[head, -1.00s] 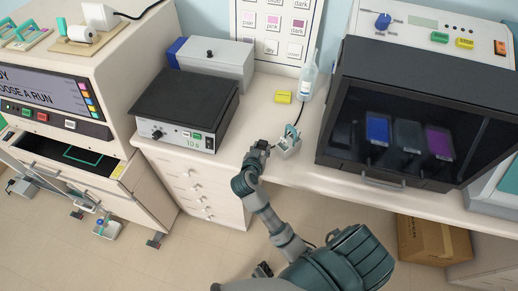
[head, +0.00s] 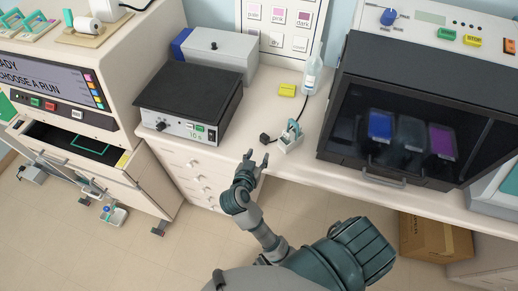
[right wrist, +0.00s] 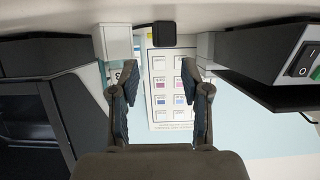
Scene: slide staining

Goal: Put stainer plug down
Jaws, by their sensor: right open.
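The stainer plug (head: 264,139), a small black block, lies on the white counter close to its front edge, left of a small white container. My right gripper (head: 258,157) is open and empty, just in front of the counter edge, apart from the plug. In the right wrist view the open fingers (right wrist: 163,95) have a clear gap between them. A black block that looks like the plug (right wrist: 164,35) shows beyond the fingertips. My left gripper is not in view.
The white container (head: 288,142) holds a teal-handled rack. A black-topped hotplate (head: 190,95) stands to the left, and a dark-windowed cabinet (head: 350,125) to the right. A yellow block (head: 287,90) and a bottle (head: 312,76) stand behind. Bare counter lies between hotplate and plug.

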